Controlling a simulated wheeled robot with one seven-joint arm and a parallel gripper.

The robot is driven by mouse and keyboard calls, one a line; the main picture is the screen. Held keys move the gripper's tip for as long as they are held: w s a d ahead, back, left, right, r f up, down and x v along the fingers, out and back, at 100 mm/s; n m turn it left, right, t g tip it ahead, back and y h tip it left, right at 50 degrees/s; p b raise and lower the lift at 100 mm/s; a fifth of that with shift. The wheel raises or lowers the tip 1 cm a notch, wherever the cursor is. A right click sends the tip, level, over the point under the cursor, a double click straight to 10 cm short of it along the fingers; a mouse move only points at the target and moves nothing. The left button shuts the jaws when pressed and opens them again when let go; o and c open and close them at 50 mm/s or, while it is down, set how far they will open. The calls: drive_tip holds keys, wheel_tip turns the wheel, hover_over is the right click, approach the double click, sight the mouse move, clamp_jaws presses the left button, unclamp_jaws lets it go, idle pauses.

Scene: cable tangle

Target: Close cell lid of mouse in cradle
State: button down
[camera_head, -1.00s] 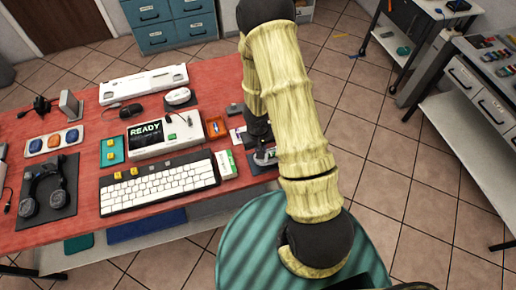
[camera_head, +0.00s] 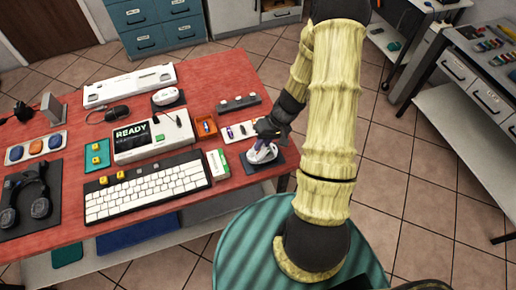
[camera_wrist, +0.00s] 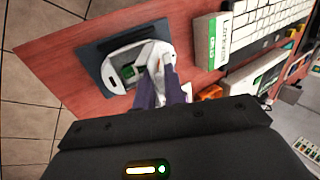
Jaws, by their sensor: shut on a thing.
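The white mouse (camera_head: 262,154) sits in its dark cradle (camera_head: 276,162) at the table's right front corner. In the wrist view the mouse (camera_wrist: 118,58) lies on the cradle (camera_wrist: 92,54) with its cell bay uncovered, and a green cell (camera_wrist: 129,71) shows inside. The white cell lid (camera_wrist: 155,54) stands raised at the bay's right side. My gripper (camera_wrist: 158,78) is shut on the lid from above; it also shows over the mouse in the head view (camera_head: 265,139). The fingers partly hide the lid's edge and hinge.
A keyboard (camera_head: 146,187) and a green-white box (camera_head: 218,164) lie left of the cradle. A small tray of cells (camera_head: 240,130) and a dark rack (camera_head: 238,103) lie behind it. The READY device (camera_head: 152,136) stands farther left. The table's edge is close on the cradle's right.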

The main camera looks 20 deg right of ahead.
sight(255, 154)
drive_tip(key=y+b, duration=0.1)
drive_tip(key=d+f+y+b, duration=0.1)
drive_tip(key=y+b, duration=0.1)
drive_tip(key=shift+d+f, duration=0.3)
drive_tip(key=shift+d+f+y+b, duration=0.25)
drive_tip(key=shift+y+b, duration=0.4)
drive_tip(key=shift+y, duration=0.3)
drive_tip(key=shift+d+f+y+b, duration=0.2)
drive_tip(key=shift+y+b, duration=0.45)
drive_tip(key=shift+y, duration=0.3)
drive_tip(key=shift+r, duration=0.1)
drive_tip(key=c, duration=1.6)
unclamp_jaws()
drive_tip(key=shift+c, duration=0.2)
drive_tip(key=shift+d, duration=0.1)
